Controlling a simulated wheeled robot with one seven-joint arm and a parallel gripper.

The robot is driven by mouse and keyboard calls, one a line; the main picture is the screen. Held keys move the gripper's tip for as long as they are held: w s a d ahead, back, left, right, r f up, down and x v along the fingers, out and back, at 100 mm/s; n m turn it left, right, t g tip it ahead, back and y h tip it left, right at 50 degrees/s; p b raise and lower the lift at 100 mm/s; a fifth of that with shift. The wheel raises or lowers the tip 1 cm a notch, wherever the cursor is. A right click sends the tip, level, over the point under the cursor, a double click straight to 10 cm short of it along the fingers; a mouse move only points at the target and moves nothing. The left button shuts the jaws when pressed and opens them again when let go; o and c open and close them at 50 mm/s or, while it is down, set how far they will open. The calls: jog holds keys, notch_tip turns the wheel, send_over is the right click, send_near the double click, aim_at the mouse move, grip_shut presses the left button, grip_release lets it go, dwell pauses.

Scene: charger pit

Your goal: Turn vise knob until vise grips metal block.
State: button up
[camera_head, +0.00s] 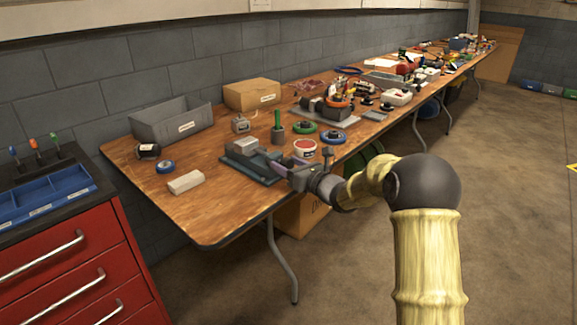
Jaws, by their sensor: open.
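The vise (250,168) lies low and dark grey-blue on the wooden table, near its front edge. A light grey metal block (244,144) sits at the vise's back part; whether the jaws touch it is too small to tell. My gripper (290,170) is at the right, front end of the vise, by the table's edge. It is open. The vise knob is not clearly visible; my gripper covers that end of the vise. I cannot tell whether the fingers touch the knob.
A pale block (185,182) lies left of the vise. A grey bin (171,121) and cardboard box (252,94) stand at the wall.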

jog(key=c, duration=1)
jog(key=shift+m, duration=0.4)
